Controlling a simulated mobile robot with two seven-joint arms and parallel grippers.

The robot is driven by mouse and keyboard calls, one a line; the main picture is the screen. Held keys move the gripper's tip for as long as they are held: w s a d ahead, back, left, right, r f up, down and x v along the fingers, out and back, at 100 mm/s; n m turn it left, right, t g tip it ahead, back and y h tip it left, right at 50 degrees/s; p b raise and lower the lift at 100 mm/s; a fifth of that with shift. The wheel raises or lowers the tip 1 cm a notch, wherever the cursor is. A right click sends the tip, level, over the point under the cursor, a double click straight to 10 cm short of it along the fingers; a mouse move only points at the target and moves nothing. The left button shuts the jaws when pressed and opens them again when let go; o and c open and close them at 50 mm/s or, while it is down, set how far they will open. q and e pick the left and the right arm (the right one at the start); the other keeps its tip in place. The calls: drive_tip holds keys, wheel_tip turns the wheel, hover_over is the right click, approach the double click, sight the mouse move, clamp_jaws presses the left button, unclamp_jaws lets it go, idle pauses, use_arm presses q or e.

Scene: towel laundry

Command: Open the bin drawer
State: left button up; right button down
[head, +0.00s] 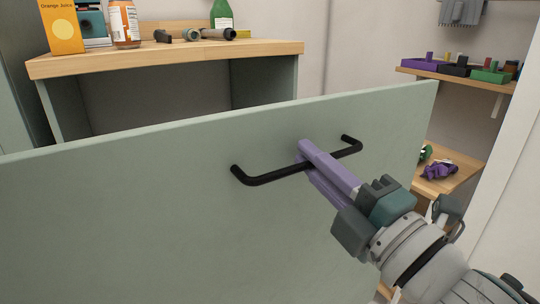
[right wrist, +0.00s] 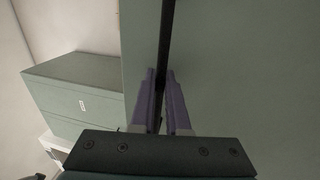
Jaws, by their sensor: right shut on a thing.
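The bin drawer's wide grey-green front panel (head: 130,220) fills the middle of the head view. Its top edge stands in front of the wood-topped cabinet, with the dark cabinet opening showing behind it. A black bar handle (head: 265,178) runs across the panel. My right gripper (head: 306,162) has its purple fingers shut on the handle, right of its middle. In the right wrist view the handle (right wrist: 166,40) passes between the fingertips (right wrist: 161,82) in front of the panel (right wrist: 240,70). The inside of the drawer is hidden. My left gripper is not in view.
The wooden cabinet top (head: 180,58) holds an orange juice carton (head: 61,27), an orange-labelled bottle (head: 124,24), a green bottle (head: 222,14) and smaller items. At right are a shelf (head: 420,74) with coloured trays and a lower wooden surface (head: 455,180) with a purple item. A white wall edge stands far right.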

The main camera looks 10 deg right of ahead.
drive_tip(key=c, duration=0.9)
unclamp_jaws()
drive_tip(key=p+v, duration=0.1)
drive_tip(key=v, duration=0.9)
drive_tip(key=shift+w+r, duration=0.1)
